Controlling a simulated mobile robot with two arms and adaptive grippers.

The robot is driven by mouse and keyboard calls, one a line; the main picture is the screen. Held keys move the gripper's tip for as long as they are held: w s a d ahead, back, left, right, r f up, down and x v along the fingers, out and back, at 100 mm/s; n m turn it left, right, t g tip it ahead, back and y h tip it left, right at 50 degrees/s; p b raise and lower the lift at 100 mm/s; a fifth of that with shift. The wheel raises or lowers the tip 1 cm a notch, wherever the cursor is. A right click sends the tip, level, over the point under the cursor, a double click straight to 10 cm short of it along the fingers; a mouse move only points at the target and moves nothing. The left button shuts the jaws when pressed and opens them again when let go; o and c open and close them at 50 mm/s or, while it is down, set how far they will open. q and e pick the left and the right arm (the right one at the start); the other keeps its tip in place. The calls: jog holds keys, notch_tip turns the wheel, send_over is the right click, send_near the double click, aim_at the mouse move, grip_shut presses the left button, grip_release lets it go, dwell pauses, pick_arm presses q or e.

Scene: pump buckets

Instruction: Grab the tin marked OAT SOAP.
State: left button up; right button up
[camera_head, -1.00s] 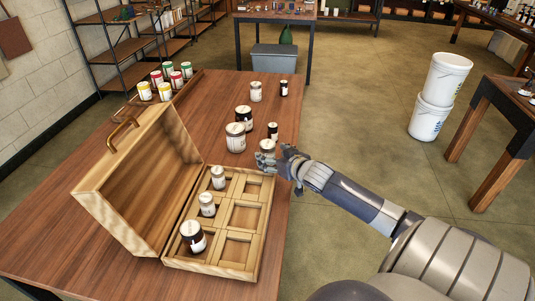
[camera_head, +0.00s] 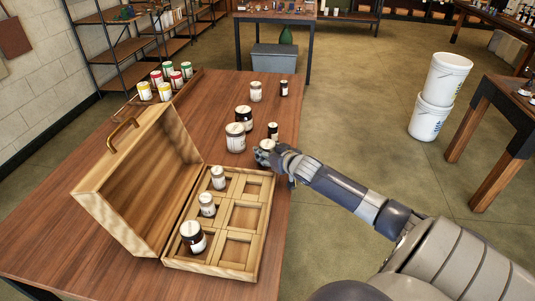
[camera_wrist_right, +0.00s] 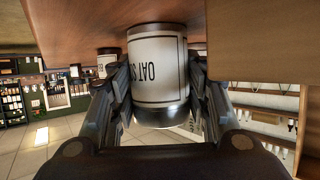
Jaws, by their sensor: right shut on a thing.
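The tin marked OAT SOAP (camera_wrist_right: 157,72) is white with a metal rim and fills the middle of the right wrist view, where it appears upside down. My right gripper (camera_wrist_right: 158,95) has a finger on each side of it and is shut on it. In the head view the tin (camera_head: 266,146) shows partly behind my right gripper (camera_head: 272,157), at the table's right edge just beyond the wooden case. I cannot tell whether the tin still touches the table. My left gripper is not in view.
The open wooden case (camera_head: 207,267) has compartments, with tins in its left column and empty right ones. A large white tin (camera_head: 235,138), a dark-topped tin (camera_head: 243,117) and a small dark tin (camera_head: 272,131) stand close beyond my gripper. Coloured tins (camera_head: 164,91) stand at the far left.

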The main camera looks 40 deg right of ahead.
aim_at(267, 143)
jog(key=shift+c, duration=0.2)
jog(key=shift+r, duration=0.45)
notch_tip(267, 143, up, 3)
jog(key=shift+f, duration=0.2)
jog(key=s+a, duration=0.1)
jog(key=s, duration=0.4)
jog(key=s+a+r, duration=0.1)
jog(key=s+a, duration=0.1)
jog(key=s, duration=0.3)
jog(key=s+a, duration=0.2)
jog(key=s, duration=0.3)
jog(key=shift+a+r, duration=0.15)
jog(key=shift+r, duration=0.1)
